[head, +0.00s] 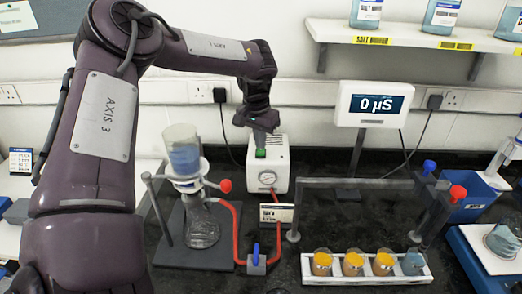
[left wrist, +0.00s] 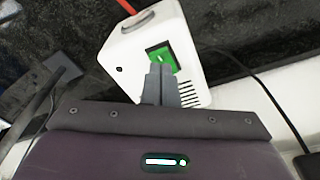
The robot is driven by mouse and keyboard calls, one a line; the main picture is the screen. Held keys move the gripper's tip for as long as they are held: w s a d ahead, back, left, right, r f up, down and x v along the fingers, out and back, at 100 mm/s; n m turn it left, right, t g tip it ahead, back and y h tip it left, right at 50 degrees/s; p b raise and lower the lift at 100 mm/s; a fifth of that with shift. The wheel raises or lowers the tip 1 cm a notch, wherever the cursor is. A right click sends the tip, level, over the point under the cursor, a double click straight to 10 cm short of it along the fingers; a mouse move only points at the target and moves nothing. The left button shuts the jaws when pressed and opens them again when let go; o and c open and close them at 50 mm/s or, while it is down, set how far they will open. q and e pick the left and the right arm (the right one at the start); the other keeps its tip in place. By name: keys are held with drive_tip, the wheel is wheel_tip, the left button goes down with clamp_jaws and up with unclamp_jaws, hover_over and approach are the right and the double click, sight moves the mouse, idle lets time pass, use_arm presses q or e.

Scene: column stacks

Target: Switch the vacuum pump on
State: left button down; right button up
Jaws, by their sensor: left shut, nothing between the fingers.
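The vacuum pump is a white box (head: 281,160) with a round gauge on its front, standing on the dark bench against the back wall. It also shows in the left wrist view (left wrist: 122,58). A green switch (head: 261,153) sits on its top, and shows as a green rocker in a dark frame in the left wrist view (left wrist: 163,53). My left gripper (head: 261,146) points down at the switch with its fingers shut and empty. In the left wrist view its fingertips (left wrist: 160,68) overlap the switch's near edge; I cannot tell whether they touch it. My right gripper is out of view.
A glass column and flask on a stand (head: 195,262) are left of the pump, with red tubing and a blue-handled valve (head: 256,255) in front. A 0 µS display (head: 374,104) stands right. A white rack (head: 410,280) of several beakers is at front right.

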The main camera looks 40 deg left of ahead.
sight(260, 152)
use_arm(q)
drive_tip(key=shift+f+b, duration=0.85)
idle(0.8)
drive_tip(key=shift+r+p, duration=1.75)
drive_tip(key=shift+r, duration=1.75)
